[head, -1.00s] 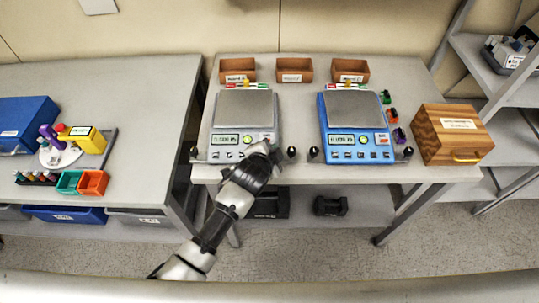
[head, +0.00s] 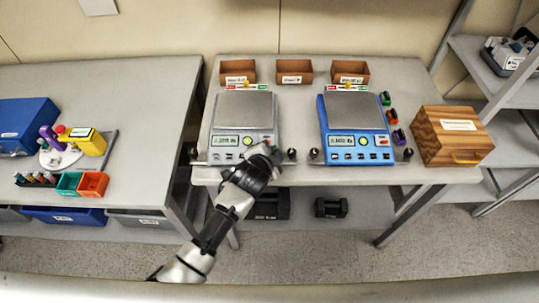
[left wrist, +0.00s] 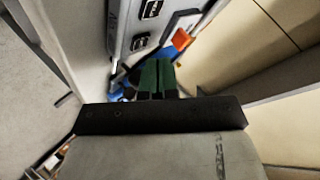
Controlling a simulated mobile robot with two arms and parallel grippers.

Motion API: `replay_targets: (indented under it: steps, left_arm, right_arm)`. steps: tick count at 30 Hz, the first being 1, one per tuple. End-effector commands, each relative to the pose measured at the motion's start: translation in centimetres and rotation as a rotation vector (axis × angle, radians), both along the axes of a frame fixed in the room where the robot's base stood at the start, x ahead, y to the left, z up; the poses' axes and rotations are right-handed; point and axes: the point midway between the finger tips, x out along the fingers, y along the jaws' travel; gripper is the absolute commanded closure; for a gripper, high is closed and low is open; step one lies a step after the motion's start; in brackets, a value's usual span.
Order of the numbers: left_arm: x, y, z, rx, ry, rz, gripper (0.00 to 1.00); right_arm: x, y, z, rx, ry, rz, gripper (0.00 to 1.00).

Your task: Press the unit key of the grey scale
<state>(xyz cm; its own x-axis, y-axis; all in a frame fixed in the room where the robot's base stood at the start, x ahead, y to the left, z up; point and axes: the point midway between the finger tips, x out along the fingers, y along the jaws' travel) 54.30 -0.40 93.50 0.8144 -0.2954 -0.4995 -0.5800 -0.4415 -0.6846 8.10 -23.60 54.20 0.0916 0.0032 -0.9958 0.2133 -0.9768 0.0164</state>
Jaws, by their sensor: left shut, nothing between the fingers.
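The grey scale (head: 212,135) stands on the right-hand table in the head view, with a bare weighing plate (head: 243,108) and a lit green display (head: 227,141). My left gripper (head: 272,151) is at its front right corner, shut and empty, and hides part of its key row. I cannot tell whether the fingertips touch a key. My right gripper is not in view.
A blue scale (head: 356,148) stands to the right, with a wooden box (head: 452,136) beyond it. Several brown bins (head: 295,71) line the back. The gap between the scales is mostly clear.

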Motion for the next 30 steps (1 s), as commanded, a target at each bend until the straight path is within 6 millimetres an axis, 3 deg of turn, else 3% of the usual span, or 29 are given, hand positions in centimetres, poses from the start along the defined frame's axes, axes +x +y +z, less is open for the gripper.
replay_targets:
  steps: [30]
  left_arm:
    - [0.21, 0.01, -0.84, 0.001, 0.001, 0.000, 1.00]
  right_arm:
    - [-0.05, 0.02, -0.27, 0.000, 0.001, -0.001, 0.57]
